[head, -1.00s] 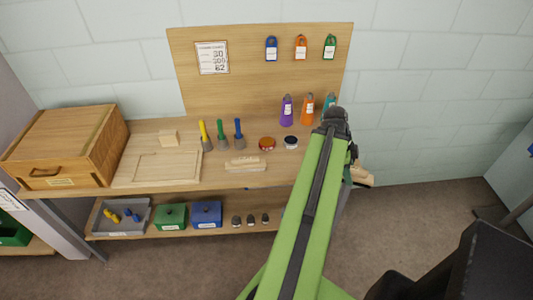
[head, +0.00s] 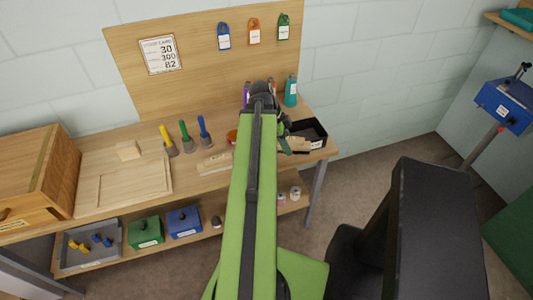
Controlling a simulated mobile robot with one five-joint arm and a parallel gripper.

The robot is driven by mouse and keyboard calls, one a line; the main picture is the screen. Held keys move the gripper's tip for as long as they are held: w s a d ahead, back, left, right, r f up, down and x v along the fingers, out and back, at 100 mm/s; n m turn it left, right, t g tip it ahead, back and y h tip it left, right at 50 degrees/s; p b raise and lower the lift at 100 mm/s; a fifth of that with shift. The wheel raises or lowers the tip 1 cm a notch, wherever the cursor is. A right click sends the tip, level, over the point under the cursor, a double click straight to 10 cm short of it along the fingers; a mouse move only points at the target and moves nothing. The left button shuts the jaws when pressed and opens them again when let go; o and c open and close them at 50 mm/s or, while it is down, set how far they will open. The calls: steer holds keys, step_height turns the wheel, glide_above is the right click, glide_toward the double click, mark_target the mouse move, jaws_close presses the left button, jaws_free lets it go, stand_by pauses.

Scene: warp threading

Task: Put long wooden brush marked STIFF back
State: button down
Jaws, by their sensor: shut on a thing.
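My gripper (head: 285,138) is at the end of my green arm, over the right end of the workbench, and points to the right. It is shut on a pale wooden piece, seemingly the long wooden brush (head: 298,145). The brush shows just right of the jaws, in front of a black open tray (head: 318,129). I cannot tell whether it touches the tray. Any STIFF marking is too small to read. Another pale wooden piece (head: 214,163) lies on the bench left of my arm.
A teal bottle (head: 291,92) stands behind my gripper. My arm hides part of the bench.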

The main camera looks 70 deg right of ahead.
steer(key=w+d+f+b, duration=0.1)
steer(key=w+f, duration=0.1)
steer(key=w+d+f+b, duration=0.1)
steer(key=w+b, duration=0.1)
steer(key=w, duration=0.1)
steer(key=w+d+f+b, duration=0.1)
steer(key=w+f, duration=0.1)
steer(key=w, duration=0.1)
steer(key=shift+f, duration=0.35)
steer(key=shift+w+f, duration=0.1)
steer(key=shift+w, duration=0.4)
step_height(320, 180, down, 4)
steer(key=b, duration=0.5)
steer(key=shift+f, duration=0.15)
steer(key=c, duration=0.9)
jaws_free()
steer(key=p+v, duration=1.1)
steer(key=v, duration=0.1)
steer(key=shift+r+p, duration=0.25)
steer(key=shift+p, duration=0.1)
